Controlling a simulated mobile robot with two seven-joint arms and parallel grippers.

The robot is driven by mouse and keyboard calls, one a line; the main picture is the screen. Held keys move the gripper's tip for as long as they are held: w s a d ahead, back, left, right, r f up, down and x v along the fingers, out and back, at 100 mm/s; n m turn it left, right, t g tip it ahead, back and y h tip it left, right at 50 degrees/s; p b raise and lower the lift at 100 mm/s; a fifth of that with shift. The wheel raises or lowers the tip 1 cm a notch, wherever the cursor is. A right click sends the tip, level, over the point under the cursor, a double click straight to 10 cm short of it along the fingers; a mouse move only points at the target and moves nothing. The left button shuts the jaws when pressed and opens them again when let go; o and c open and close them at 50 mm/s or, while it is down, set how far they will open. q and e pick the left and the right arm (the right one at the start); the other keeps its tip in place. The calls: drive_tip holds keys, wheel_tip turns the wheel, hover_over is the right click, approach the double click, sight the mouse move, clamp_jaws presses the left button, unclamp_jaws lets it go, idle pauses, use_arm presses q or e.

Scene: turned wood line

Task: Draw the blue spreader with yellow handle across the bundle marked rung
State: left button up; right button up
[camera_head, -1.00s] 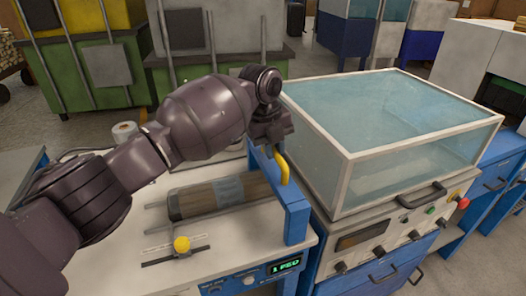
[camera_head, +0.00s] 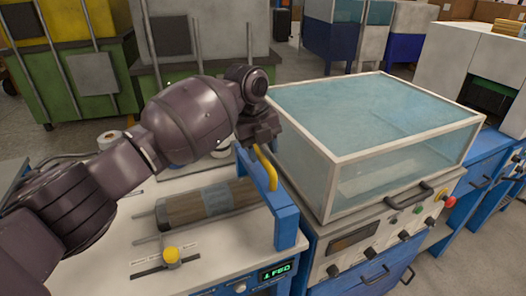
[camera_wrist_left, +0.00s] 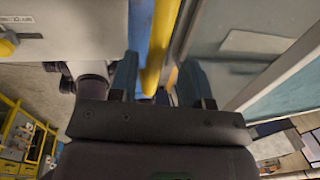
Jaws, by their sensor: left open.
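The blue spreader (camera_head: 287,212) is an upright blue frame at the right end of the white bench, with a curved yellow handle (camera_head: 266,168) on its upper left side. A dark wooden bundle (camera_head: 172,209) with a grey band lies on the bench left of the spreader; I cannot read any mark on it. My left gripper (camera_head: 262,142) is just above the handle's top end. In the left wrist view the yellow handle (camera_wrist_left: 160,45) runs between the open fingers (camera_wrist_left: 158,82); I cannot tell whether they touch it. My right gripper is not in view.
A glass-topped cabinet (camera_head: 375,115) stands close to the right of the spreader. A yellow knob (camera_head: 171,256) on a slot is in front of the bundle. A lit green display (camera_head: 275,271) is on the bench front. A white roll (camera_head: 110,139) stands at the back left.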

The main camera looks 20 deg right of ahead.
sight(255, 174)
use_arm(q)
wheel_tip(255, 174, up, 10)
drive_tip(key=a, duration=0.1)
drive_tip(key=shift+a+f+p, duration=0.2)
drive_tip(key=shift+a+p, duration=0.15)
drive_tip(key=shift+a, duration=0.05)
drive_tip(key=shift+s, duration=0.1)
